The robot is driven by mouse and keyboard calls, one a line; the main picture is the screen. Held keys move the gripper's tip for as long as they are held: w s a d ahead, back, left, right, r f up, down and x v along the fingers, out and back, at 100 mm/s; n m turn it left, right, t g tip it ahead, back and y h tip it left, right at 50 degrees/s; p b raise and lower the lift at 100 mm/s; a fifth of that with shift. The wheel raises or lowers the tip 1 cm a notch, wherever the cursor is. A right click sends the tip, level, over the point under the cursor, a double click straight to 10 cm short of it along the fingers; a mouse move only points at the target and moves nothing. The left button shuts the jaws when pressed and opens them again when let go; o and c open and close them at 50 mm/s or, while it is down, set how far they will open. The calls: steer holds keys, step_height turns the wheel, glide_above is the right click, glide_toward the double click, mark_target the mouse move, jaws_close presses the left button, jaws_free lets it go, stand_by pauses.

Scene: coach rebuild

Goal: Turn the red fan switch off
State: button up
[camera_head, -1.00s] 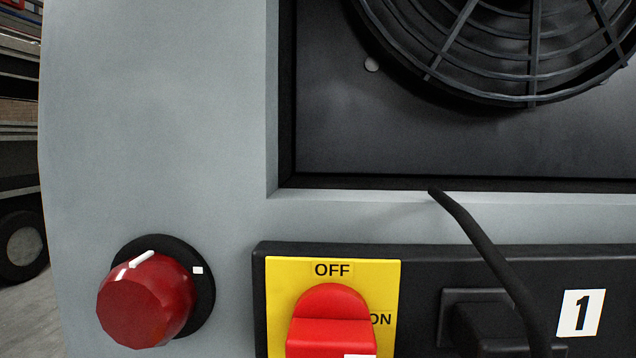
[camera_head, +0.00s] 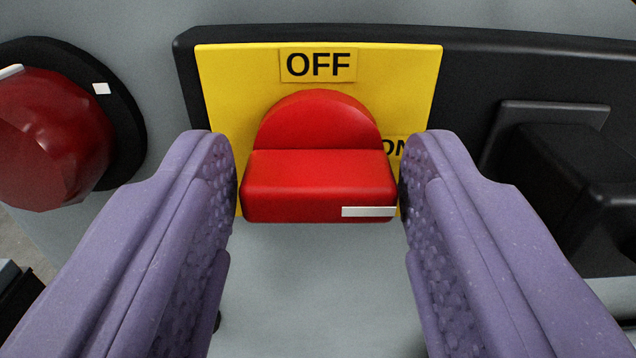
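The red fan switch (camera_head: 318,172) sits on a yellow plate (camera_head: 225,80) marked OFF at the top and ON at the right. Its handle bar lies horizontal, with a white mark at its right end, below the partly covered ON label. My gripper (camera_head: 318,180) has two purple fingers, one on each side of the handle. The fingers are spread, with their tips close to the handle's left and right ends. I cannot tell whether they touch it. The lower part of the plate is hidden behind the handle.
A dark red round knob (camera_head: 50,140) with a white pointer is at the left, near my left finger. A black plug (camera_head: 575,180) juts out at the right, near my right finger.

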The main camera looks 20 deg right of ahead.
steer(key=c, duration=0.6)
steer(key=shift+n, duration=0.3)
steer(key=n+b, duration=0.1)
steer(key=n, duration=0.1)
steer(key=shift+n, duration=0.4)
steer(key=n, duration=0.3)
steer(key=shift+a+n+b, duration=0.15)
steer(key=shift+n+b, duration=0.15)
steer(key=shift+b, duration=0.1)
steer(key=n, duration=0.6)
steer(key=shift+a+f, duration=0.1)
steer(key=shift+w+f+n+p, duration=0.15)
steer(key=shift+n+p, duration=0.45)
steer(key=shift+n, duration=1.9)
steer(key=shift+f, duration=0.1)
